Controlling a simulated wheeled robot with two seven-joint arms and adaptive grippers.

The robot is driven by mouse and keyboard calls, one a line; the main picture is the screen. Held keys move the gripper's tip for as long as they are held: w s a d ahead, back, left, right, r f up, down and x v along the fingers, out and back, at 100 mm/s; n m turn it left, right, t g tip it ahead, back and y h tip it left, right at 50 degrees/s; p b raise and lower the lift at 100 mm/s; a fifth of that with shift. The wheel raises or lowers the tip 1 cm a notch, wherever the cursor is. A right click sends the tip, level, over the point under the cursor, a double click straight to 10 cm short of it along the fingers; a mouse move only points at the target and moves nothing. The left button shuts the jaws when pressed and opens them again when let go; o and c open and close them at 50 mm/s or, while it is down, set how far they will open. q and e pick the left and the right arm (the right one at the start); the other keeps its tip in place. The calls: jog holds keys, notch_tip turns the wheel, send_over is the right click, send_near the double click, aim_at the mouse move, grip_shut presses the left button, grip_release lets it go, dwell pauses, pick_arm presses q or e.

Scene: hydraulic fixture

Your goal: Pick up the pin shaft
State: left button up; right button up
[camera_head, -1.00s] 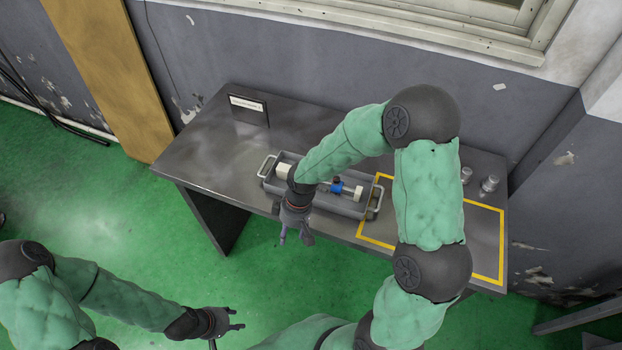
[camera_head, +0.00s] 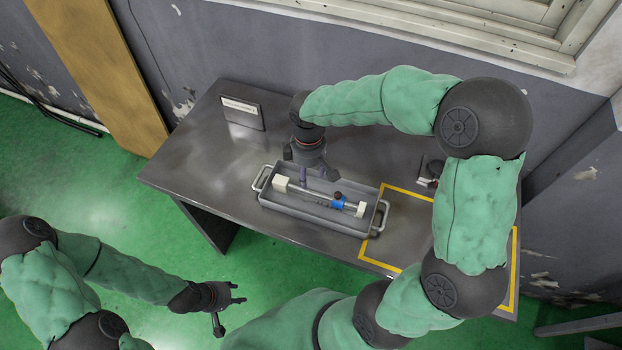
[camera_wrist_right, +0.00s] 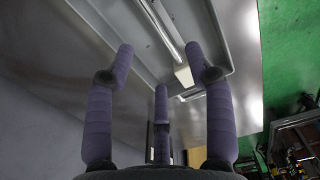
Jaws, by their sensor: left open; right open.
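The pin shaft (camera_head: 312,192) appears to be the thin silver rod lying lengthwise in the grey tray (camera_head: 305,214), between a white block (camera_head: 281,184) and a blue piece (camera_head: 338,202) near another white block (camera_head: 361,210). My right gripper (camera_head: 318,176) is open above the back left part of the tray, fingers pointing down near the rod. In the right wrist view its spread fingers (camera_wrist_right: 160,62) frame the rod (camera_wrist_right: 165,32) and a white block (camera_wrist_right: 183,75), with nothing held. My left gripper (camera_head: 240,293) is open and empty, off the front of the table.
The tray has a handle at each end and stands on a dark table (camera_head: 190,160). A small sign (camera_head: 242,112) stands at the back left. A yellow outlined area (camera_head: 385,245) lies right of the tray, partly hidden by my right arm. Small metal parts (camera_head: 430,172) show behind it.

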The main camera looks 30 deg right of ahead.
jog(key=b, duration=0.1)
send_over(311, 191)
jog(key=f, duration=0.4)
jog(key=shift+w+a+f, duration=0.15)
jog(key=shift+a, duration=0.05)
jog(key=shift+w+f, duration=0.1)
jog(key=shift+f, duration=0.4)
jog(key=shift+d+f+b, duration=0.2)
jog(key=shift+f+b, duration=0.4)
jog(key=shift+f, duration=0.7)
jog(key=shift+d+f+b, duration=0.15)
jog(key=shift+f+b, duration=0.4)
jog(key=shift+f, duration=0.7)
grip_shut()
